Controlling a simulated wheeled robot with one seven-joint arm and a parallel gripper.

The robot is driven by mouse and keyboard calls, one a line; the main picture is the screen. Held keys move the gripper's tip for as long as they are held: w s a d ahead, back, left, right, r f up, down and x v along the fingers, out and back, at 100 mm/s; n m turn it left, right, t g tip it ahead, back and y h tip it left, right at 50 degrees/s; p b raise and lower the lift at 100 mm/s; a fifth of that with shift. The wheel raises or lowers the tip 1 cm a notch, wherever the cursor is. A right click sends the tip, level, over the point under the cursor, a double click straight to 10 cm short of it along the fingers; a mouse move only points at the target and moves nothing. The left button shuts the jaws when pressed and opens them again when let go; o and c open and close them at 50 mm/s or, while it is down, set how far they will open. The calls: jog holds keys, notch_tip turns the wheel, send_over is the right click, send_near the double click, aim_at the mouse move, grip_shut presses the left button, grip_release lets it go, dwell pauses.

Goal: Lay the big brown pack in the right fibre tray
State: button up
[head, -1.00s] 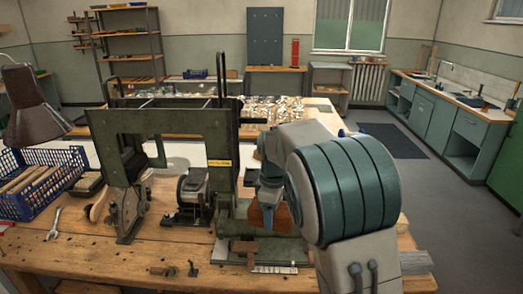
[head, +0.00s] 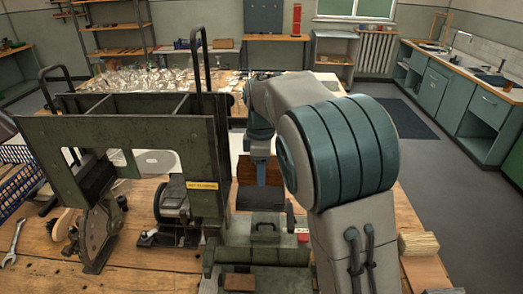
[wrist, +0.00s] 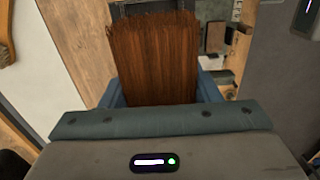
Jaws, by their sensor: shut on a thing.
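The big brown pack (wrist: 153,58) is a block of reddish-brown fibres that fills the upper middle of the wrist view. My gripper (wrist: 158,92) is shut on it, with a blue finger showing at each side. In the head view my gripper (head: 259,156) points down behind the green machine's front part, and the brown pack (head: 273,173) shows beside and below it. My arm hides part of this area. I cannot make out the right fibre tray clearly, nor tell whether the pack touches anything beneath it.
The dark green tufting machine (head: 130,128) stands close on the left, with upright black handles. A green fixture (head: 262,256) sits in front of the pack. A pale bristle block (head: 418,243) lies at the bench's right. A blue crate (head: 14,182) and wrench (head: 14,243) are far left.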

aim_at(262, 195)
jog(key=shift+w+f, duration=0.1)
jog(key=shift+w, duration=0.35)
jog(key=shift+s+f+b, duration=0.25)
jog(key=shift+f+b, duration=1.4)
jog(key=shift+f, duration=0.5)
jog(key=shift+w+d, duration=0.1)
jog(key=shift+d, duration=0.05)
jog(key=shift+f+b, duration=0.55)
jog(key=shift+f, duration=0.65)
dwell(1.0)
jog(key=o, duration=1.5)
jog(key=shift+c, duration=0.2)
jog(key=shift+r+p, duration=3.15)
jog(key=shift+r, duration=0.85)
